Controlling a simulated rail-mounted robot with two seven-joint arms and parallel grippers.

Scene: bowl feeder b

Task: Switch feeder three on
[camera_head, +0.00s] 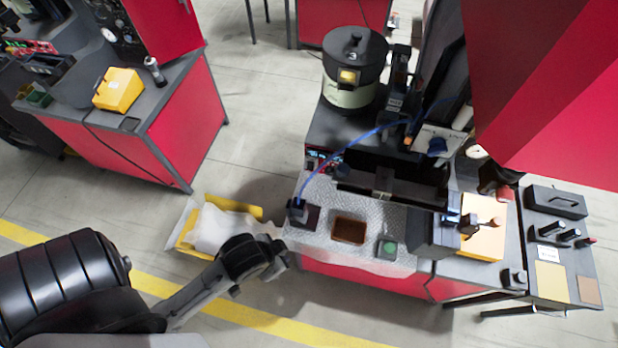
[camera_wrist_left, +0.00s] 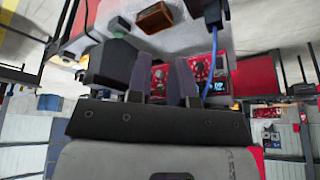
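The feeder (camera_head: 350,92) marked "3" is a black-lidded bowl with a pale lower band, at the back of the middle bench. A small red control panel (camera_head: 322,160) sits below it at the bench's left side. In the left wrist view, red panel faces (camera_wrist_left: 205,70) with dark round parts and a small lit display show behind and beside the fingers; the switch itself cannot be made out. My left gripper (camera_head: 282,262) is in front of the bench's left front corner, apart from the panel. Its two fingers (camera_wrist_left: 165,80) stand apart with nothing between them. My right gripper is not in view.
A blue cable (camera_head: 345,148) arcs over the bench from a dark block (camera_head: 297,210). A brown tray (camera_head: 349,230) and a green button box (camera_head: 387,249) lie along the front. A yellow tray (camera_head: 238,208) stands left of the bench.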

